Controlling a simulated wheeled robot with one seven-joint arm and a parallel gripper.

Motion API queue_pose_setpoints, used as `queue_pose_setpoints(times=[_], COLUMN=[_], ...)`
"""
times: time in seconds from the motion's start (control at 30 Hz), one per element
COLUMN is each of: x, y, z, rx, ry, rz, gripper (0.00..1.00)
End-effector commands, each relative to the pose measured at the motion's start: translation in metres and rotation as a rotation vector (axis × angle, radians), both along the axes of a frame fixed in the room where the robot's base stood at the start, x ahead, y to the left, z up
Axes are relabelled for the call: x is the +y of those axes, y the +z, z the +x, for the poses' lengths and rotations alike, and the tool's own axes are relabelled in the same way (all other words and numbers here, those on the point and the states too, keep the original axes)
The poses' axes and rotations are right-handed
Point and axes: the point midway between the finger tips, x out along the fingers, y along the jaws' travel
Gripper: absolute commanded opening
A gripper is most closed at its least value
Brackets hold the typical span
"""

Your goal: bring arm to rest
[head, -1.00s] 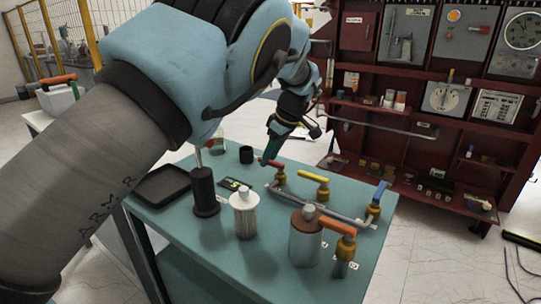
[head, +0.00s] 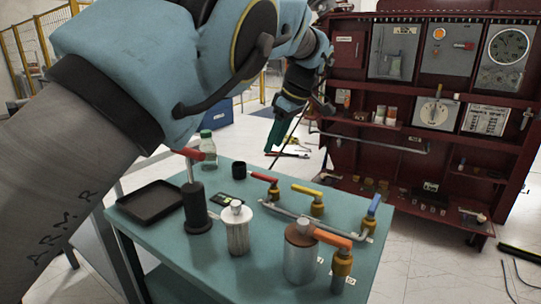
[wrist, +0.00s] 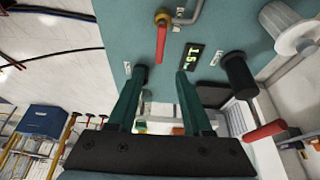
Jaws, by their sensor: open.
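My gripper (head: 272,136) hangs in the air above the far edge of the teal table (head: 268,281), near the red-handled valve (head: 270,182). In the wrist view its two green fingers (wrist: 160,80) are apart with nothing between them. The red valve handle (wrist: 161,42) shows beyond the fingertips and is not touched. My blue arm crosses the upper left of the head view and hides part of the room behind it.
The table holds a black tray (head: 151,202), a black cylinder with a red handle (head: 196,208), a white ribbed bushing (head: 237,230), a grey canister (head: 300,257), a bottle (head: 208,148) and yellow (head: 312,193) and blue (head: 372,208) valve handles. A dark red cabinet (head: 462,190) stands behind.

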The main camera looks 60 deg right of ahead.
Motion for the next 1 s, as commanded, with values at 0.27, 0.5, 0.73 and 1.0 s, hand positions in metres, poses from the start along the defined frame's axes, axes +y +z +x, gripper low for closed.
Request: queue_pose_setpoints(times=[0.27,0.5,0.73,1.0], x=[0.000,0.000,0.001,0.055], y=[0.006,0.006,0.005,-0.003], z=[-0.003,-0.003,0.000,0.107], rx=[0.000,0.000,0.002,0.073], ry=[0.000,0.000,0.002,0.027], rz=[0.000,0.000,0.001,0.036], gripper=[0.50,0.50,0.50,0.50])
